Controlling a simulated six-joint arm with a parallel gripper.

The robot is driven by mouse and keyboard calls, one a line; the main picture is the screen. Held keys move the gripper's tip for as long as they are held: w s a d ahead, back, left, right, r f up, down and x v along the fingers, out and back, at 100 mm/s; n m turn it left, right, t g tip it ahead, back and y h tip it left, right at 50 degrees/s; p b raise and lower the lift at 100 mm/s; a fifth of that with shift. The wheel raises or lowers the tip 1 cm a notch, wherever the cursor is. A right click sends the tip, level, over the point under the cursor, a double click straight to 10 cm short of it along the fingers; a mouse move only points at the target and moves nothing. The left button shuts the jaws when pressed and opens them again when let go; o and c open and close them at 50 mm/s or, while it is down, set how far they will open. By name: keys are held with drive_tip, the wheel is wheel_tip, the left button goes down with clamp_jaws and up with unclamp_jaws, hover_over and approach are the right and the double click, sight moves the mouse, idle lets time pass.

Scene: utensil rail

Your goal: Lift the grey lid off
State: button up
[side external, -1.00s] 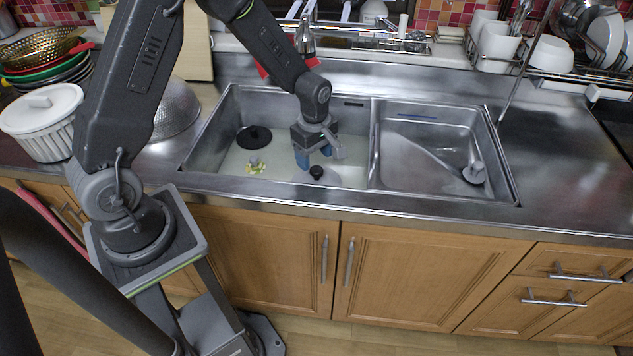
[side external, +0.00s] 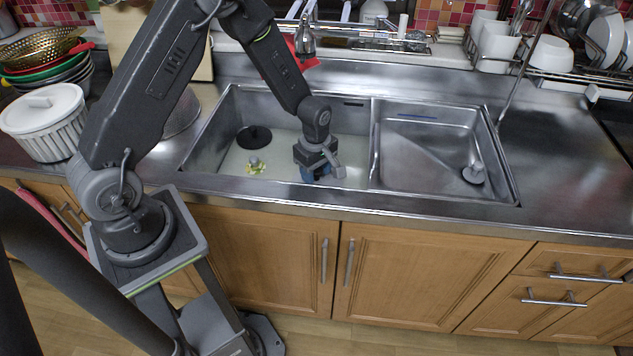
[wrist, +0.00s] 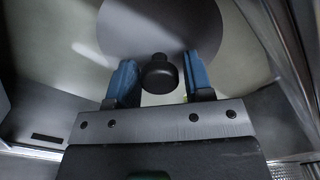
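The grey lid (wrist: 160,25) is a round grey disc with a black knob (wrist: 160,74) in the wrist view. My gripper (wrist: 160,82) is open, with one blue finger on each side of the knob. A gap shows on the right side of the knob; on the left the finger looks very near it, and I cannot tell whether it touches. In the side external view my gripper (side external: 320,174) points down into the left sink basin near its front wall. It hides the lid and knob there.
The left sink basin (side external: 225,150) also holds a black disc (side external: 253,137) and a small yellow-green piece with a grey knob (side external: 254,164). A divider separates it from the right basin (side external: 430,150), where a grey-knobbed stopper (side external: 473,172) sits. A white lidded pot (side external: 45,125) stands left.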

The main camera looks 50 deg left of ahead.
drive_tip(key=c, duration=0.6)
drive_tip(key=shift+r, duration=0.15)
drive_tip(key=shift+c, duration=0.2)
drive_tip(key=shift+r, duration=0.3)
drive_tip(key=r, duration=0.3)
drive_tip(key=shift+s+a+r, duration=0.1)
drive_tip(key=shift+a+r, duration=0.15)
drive_tip(key=shift+r, duration=0.15)
drive_tip(key=s+a+r, duration=0.6)
drive_tip(key=a, duration=0.3)
drive_tip(key=shift+s+r, duration=0.15)
drive_tip(key=shift+r, duration=0.05)
drive_tip(key=shift+a, duration=0.1)
